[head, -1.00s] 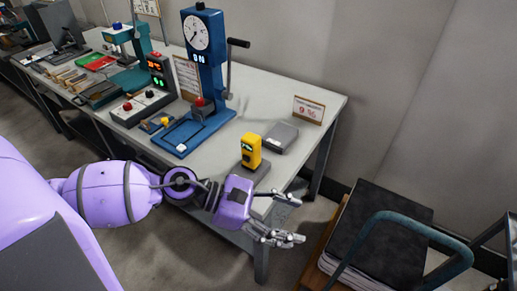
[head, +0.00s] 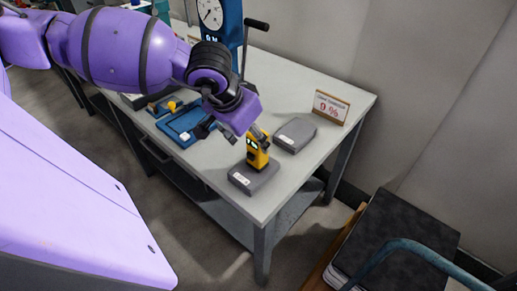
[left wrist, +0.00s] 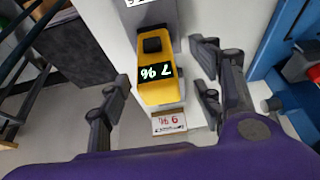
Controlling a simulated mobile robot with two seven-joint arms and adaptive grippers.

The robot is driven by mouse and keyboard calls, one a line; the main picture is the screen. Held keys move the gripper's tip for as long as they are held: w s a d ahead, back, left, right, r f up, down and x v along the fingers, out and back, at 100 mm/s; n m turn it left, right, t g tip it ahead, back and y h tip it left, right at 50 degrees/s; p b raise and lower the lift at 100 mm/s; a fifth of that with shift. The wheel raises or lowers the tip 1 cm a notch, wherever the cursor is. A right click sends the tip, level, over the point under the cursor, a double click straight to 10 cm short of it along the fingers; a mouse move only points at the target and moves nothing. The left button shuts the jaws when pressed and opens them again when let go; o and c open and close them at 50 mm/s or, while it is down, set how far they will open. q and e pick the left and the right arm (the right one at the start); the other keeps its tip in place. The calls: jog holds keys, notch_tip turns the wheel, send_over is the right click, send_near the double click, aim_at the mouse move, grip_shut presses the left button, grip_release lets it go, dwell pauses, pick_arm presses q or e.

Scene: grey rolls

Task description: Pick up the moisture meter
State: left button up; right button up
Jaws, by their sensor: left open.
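The yellow moisture meter (head: 257,159) with a dark display stands upright at a grey block (head: 240,181) near the table's front right corner. In the left wrist view the meter (left wrist: 155,88) shows "7 %" on its display. My left gripper (head: 238,133) is open and above the meter, partly hiding its top in the head view. In the left wrist view its fingers lie on both sides of the meter, with gaps between. My right gripper is not in view.
A cart with dark stacked sheets (head: 400,235) stands right of the table.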

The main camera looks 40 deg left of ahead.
aim_at(261, 162)
pick_arm(q)
jog(key=x, duration=0.5)
jog(key=shift+d, duration=0.15)
jog(key=shift+c, duration=0.6)
grip_shut()
